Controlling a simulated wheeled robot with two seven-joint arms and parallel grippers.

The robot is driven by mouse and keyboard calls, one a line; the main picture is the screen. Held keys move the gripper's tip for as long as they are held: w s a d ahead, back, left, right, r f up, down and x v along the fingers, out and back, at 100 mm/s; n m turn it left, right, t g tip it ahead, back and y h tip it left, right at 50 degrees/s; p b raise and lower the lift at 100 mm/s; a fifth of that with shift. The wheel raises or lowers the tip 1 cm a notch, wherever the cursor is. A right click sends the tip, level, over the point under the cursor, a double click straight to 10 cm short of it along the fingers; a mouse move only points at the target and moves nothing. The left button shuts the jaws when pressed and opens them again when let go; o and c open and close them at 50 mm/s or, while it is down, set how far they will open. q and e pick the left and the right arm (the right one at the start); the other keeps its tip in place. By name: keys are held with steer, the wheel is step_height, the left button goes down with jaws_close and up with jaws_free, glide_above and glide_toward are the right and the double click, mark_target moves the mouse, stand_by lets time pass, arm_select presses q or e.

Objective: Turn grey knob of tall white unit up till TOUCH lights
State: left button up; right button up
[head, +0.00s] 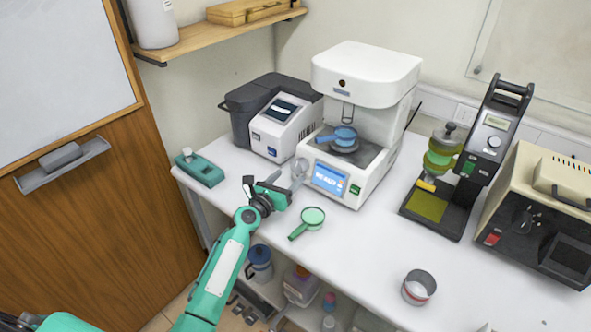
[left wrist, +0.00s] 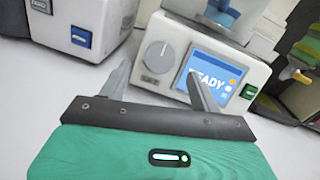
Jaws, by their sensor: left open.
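The tall white unit (head: 366,75) stands at the back of the bench, with a lit blue screen (head: 329,179) and a green switch on its front. In the left wrist view the screen (left wrist: 212,77) reads READY. The round grey knob (left wrist: 158,52) is left of the screen, above a small label. My left gripper (head: 290,184) is in front of the unit's lower left front. In the left wrist view its fingers (left wrist: 160,72) are spread and empty, with the knob beyond and between them. No contact with the knob is visible. My right gripper is not in view.
A smaller white device (head: 286,128) stands left of the unit, and a teal device (head: 199,169) farther left. A green magnifier (head: 312,218) lies on the bench near my left gripper. A black stand (head: 440,195) is to the right. The front middle of the bench is mostly clear.

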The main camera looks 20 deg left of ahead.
mark_target(296, 169)
arm_select(q)
steer(key=x, duration=0.3)
steer(key=shift+w, duration=0.35)
steer(key=shift+w+d+b, duration=0.25)
steer(key=shift+w+b, duration=0.05)
steer(key=shift+w, duration=0.35)
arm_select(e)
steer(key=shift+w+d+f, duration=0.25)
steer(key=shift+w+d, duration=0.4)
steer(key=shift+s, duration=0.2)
arm_select(q)
steer(key=c, duration=1)
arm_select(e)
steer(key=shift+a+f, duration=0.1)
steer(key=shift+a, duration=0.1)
